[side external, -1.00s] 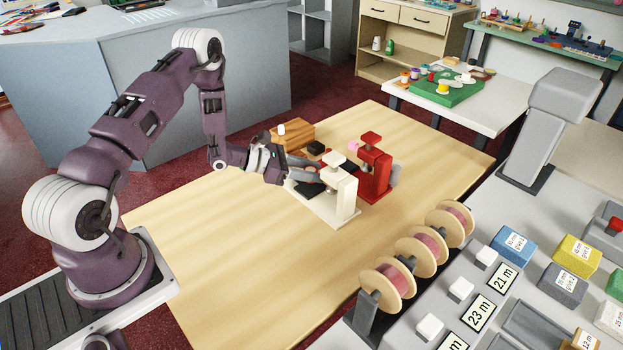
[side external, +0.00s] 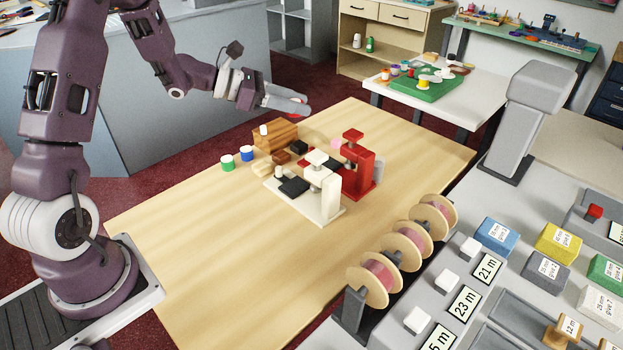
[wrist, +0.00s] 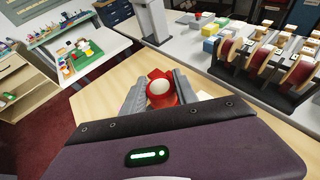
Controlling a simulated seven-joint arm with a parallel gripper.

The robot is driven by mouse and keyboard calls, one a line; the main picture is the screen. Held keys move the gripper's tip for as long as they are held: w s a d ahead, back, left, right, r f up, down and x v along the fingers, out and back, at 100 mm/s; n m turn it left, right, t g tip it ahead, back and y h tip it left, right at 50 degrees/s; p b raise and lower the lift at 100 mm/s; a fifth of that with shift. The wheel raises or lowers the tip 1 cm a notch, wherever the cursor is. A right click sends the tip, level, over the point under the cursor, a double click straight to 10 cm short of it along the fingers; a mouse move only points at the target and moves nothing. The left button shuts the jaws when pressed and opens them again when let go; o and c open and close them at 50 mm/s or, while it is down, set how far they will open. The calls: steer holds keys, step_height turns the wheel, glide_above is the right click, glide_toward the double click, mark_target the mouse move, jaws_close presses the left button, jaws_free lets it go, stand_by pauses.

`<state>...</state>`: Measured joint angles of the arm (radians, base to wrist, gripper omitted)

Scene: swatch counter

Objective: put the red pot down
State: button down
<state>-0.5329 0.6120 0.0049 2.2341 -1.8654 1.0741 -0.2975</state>
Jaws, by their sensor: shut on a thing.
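My gripper (side external: 290,105) is raised above the far left edge of the wooden table (side external: 190,255). It is shut on the red pot (side external: 299,100), which shows as a small red patch at the fingertips. In the wrist view the red pot (wrist: 160,88) sits between the two fingers, with a round white top facing the camera. A green pot (side external: 227,162) and a blue pot (side external: 247,154), both with white tops, stand side by side on the table, below and left of my gripper.
A wooden block (side external: 275,134) stands near the blue pot. A white press (side external: 327,190) and a red press (side external: 358,165) stand mid-table. Spools (side external: 381,280) line the right edge. The front left of the table is clear.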

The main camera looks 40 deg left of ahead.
steer(key=s+d+f+m+g+h, duration=0.6)
steer(key=s+d+m+g, duration=0.5)
steer(key=m+g, duration=0.1)
steer(key=s+a+f+m+g+y, duration=0.2)
steer(key=s+m+g+y, duration=0.2)
steer(key=s+m+g, duration=0.2)
steer(key=s+a+f+m+g+y, duration=0.2)
steer(key=s+a+m+g+y, duration=0.1)
steer(key=s+m+g, duration=0.25)
steer(key=s+a+r+m+t+y, duration=0.1)
steer(key=a+m+y, duration=0.6)
steer(key=a+y, duration=0.1)
steer(key=s+a+r+m+t+y, duration=0.1)
steer(key=s+a+m+t+y, duration=0.1)
steer(key=a+m+y, duration=0.6)
steer(key=w+a+r+m+t+y, duration=0.4)
steer(key=w+a+r+m+t, duration=0.4)
steer(key=w+a+m+t, duration=0.3)
steer(key=n, duration=0.2)
glide_above(214, 184)
step_height(214, 184, down, 15)
steer(key=shift+m+g, duration=0.25)
step_height(214, 184, down, 10)
steer(key=shift+r, duration=0.1)
